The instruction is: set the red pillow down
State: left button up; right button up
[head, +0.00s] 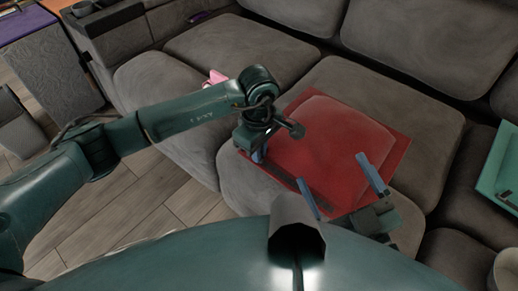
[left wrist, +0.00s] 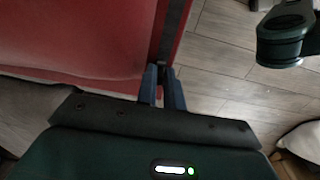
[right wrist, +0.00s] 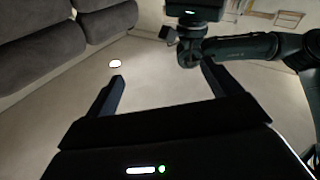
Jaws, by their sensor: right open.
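The red pillow (head: 335,135) lies roughly flat over the grey sofa seat, its near corner toward me. I cannot tell whether its whole underside touches the seat. My left gripper (head: 258,155) is at the pillow's left corner. In the left wrist view, the left fingers (left wrist: 162,75) are close together on the pillow's flat border, and the red pillow (left wrist: 75,35) fills the upper left. My right gripper (head: 331,168) is open and empty by the pillow's near right side. In the right wrist view, its fingers (right wrist: 163,85) are wide apart with no pillow between them.
The grey sofa (head: 215,52) runs behind and around the pillow, with backrests at the top. A small pink thing (head: 215,77) lies beyond my left arm. A teal item (head: 500,175) is at the right edge. Wood floor (head: 140,210) is open at the left.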

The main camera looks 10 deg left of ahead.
pick_arm(q)
jog(key=o, duration=0.4)
jog(key=shift+r, duration=0.15)
pick_arm(e)
jog(key=shift+r, duration=0.15)
pick_arm(q)
jog(key=shift+r, duration=0.35)
notch_tip(320, 180, up, 11)
jog(key=p, duration=0.3)
jog(key=shift+a+r, duration=0.1)
pick_arm(e)
jog(key=shift+w+d+m+g+h, duration=0.15)
jog(key=shift+d+m+g+h, duration=0.25)
jog(key=shift+d+g+h, duration=0.3)
jog(key=shift+a, duration=0.15)
